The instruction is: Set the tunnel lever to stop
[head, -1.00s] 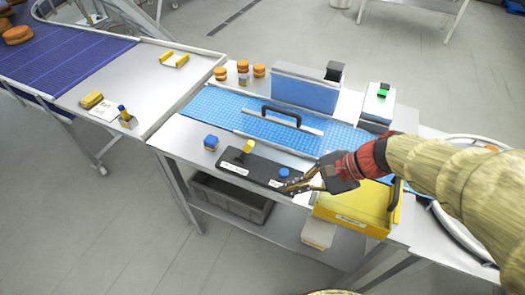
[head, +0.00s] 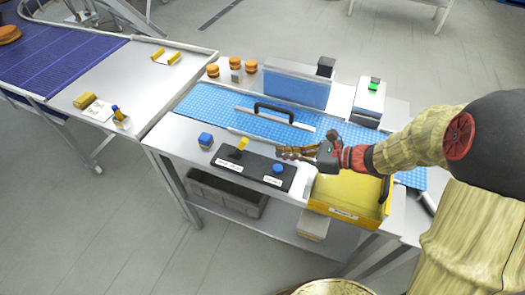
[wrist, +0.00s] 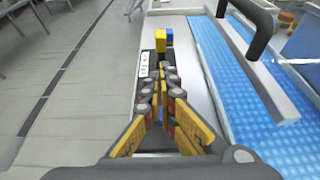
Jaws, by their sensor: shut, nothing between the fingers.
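The lever with a yellow knob (head: 242,144) stands up from the left part of a black control panel (head: 258,165) at the table's front edge. The panel carries two white labels whose words are too small to read. A blue round knob (head: 278,168) sits on its right part. My gripper (head: 279,151) is shut and empty, apart from the yellow knob and to its right, pointing left above the panel. In the wrist view the fingers (wrist: 160,82) point along the panel, with the yellow knob (wrist: 160,41) beyond the tips. The fingers hide much of the panel there.
A yellow bin (head: 340,210) is below my wrist. An upright blue panel (head: 297,88) stands behind the belt.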

